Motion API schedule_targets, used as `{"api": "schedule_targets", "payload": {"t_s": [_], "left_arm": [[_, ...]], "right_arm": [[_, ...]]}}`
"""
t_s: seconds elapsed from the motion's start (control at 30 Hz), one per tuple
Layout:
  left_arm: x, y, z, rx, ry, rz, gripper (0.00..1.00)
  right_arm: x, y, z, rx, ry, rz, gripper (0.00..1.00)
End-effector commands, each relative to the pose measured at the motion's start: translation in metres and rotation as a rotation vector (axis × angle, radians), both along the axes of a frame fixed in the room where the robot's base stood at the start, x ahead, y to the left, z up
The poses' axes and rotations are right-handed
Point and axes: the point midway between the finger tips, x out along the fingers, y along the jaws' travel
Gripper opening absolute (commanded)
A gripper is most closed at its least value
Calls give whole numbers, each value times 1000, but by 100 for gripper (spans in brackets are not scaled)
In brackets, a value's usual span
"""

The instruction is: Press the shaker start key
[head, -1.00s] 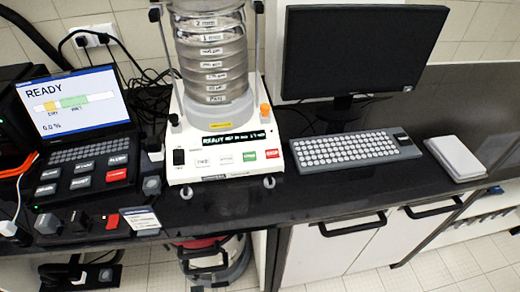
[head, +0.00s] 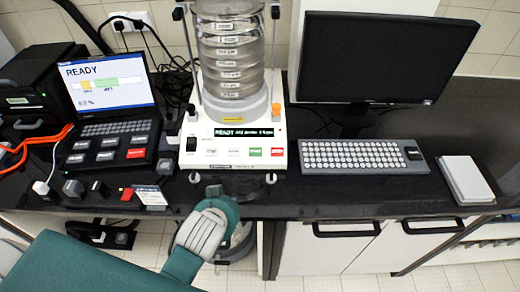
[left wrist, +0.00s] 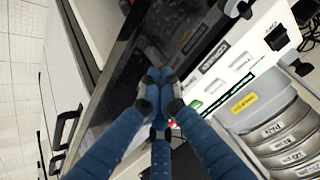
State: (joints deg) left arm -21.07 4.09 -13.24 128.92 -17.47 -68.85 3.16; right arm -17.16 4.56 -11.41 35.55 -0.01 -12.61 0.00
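The sieve shaker (head: 234,135) stands on the dark bench with its stack of steel sieves on top. The green start key (head: 255,152) is on its white front panel, just left of a red key (head: 277,152). In the left wrist view the green key (left wrist: 196,105) shows beside my blue fingers, and a bit of red shows between them. My left gripper (left wrist: 155,78) has its fingertips together with nothing between them, apart from the key as far as I can tell. My right gripper is not in view.
A laptop-like controller (head: 108,130) with a READY screen is left of the shaker. A keyboard (head: 362,156), a monitor (head: 380,60) and a white pad (head: 466,180) are to the right. Small blocks and a card (head: 150,197) lie near the front left edge.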

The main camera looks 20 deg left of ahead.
Motion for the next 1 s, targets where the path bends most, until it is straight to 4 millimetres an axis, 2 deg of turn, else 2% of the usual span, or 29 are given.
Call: {"api": "schedule_targets", "payload": {"t_s": [0.03, 0.2, 0.4, 0.6, 1.0], "left_arm": [[18, -3, 12, 16, -54, -6, 0], [73, -15, 61, 86, -250, -32, 0], [113, -32, 110, 148, -420, -70, 0], [126, -39, 129, 173, -486, -87, 0], [128, -39, 128, 174, -489, -89, 0]], "right_arm": [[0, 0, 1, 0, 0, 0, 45], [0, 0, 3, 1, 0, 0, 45], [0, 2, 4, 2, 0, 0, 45], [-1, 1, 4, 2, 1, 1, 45], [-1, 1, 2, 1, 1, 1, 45]]}}
